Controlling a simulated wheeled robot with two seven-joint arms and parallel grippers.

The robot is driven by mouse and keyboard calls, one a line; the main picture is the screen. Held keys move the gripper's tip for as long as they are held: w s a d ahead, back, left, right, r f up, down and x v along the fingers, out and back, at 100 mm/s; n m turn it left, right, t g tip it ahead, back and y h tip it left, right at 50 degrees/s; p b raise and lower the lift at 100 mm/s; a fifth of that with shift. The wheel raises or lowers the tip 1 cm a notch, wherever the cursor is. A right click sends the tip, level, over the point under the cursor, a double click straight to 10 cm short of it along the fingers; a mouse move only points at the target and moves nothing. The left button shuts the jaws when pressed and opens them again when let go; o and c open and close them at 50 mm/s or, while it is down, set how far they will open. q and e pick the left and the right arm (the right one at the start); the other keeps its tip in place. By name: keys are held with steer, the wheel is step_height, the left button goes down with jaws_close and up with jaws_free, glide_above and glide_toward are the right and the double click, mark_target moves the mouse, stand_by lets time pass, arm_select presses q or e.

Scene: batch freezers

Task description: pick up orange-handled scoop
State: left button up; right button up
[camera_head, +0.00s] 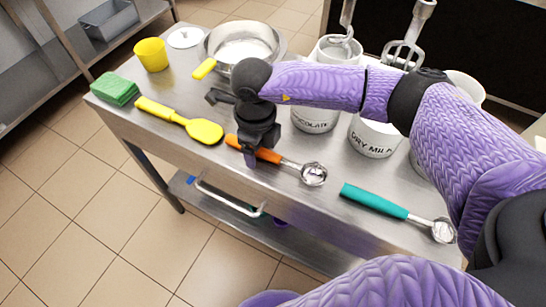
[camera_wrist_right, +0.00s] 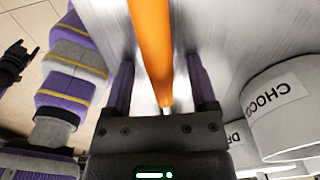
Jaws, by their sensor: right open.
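The orange-handled scoop (camera_head: 296,165) lies on the steel table, its metal bowl toward the right. My right gripper (camera_head: 249,156) is over the left part of its orange handle and hides some of it. In the right wrist view the orange handle (camera_wrist_right: 152,45) runs between the two open fingers of the right gripper (camera_wrist_right: 159,75), with gaps on both sides. The scoop's bowl is hidden in that view. A black gripper-like part (camera_wrist_right: 14,62), seemingly my left gripper, shows at the left edge of the wrist view; its jaw state is unclear.
A yellow spatula (camera_head: 190,125) lies left of the scoop, and a teal-handled scoop (camera_head: 385,205) lies right. Behind are a metal bowl (camera_head: 210,47) and white labelled tubs (camera_head: 373,139). A green sponge (camera_head: 115,89) and yellow cup (camera_head: 151,54) stand at the left.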

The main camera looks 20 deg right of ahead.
steer(key=shift+r, duration=0.1)
jaws_close()
